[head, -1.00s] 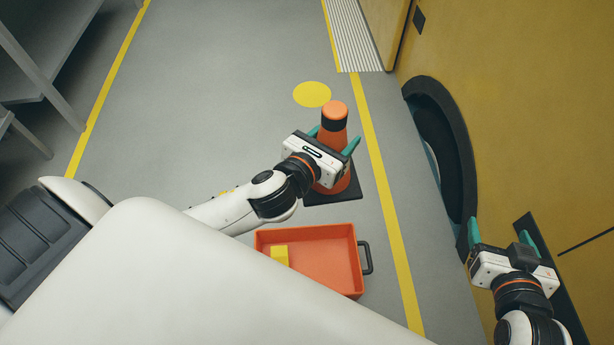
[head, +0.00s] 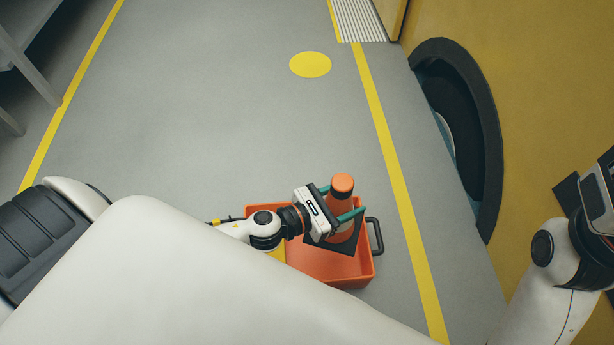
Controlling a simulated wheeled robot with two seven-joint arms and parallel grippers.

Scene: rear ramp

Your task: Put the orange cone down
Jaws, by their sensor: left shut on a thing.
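The orange cone (head: 342,186) has a dark band and a dark square base. My left gripper (head: 338,203) is shut on the cone, with its teal fingers around the cone's body. In the picture the cone appears over the orange crate (head: 330,270); I cannot tell how high its base is above the crate. A yellow disc (head: 310,64) is marked on the grey floor, well apart from the cone. My right arm is at the lower right, and its gripper body (head: 598,197) is cut by the picture edge. Its fingers do not show.
A yellow line (head: 392,165) runs along the floor right of the crate. A yellow vehicle side (head: 540,90) with a dark wheel (head: 470,120) stands on the right. A grey rack (head: 30,60) stands at the upper left. The floor around the disc is clear.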

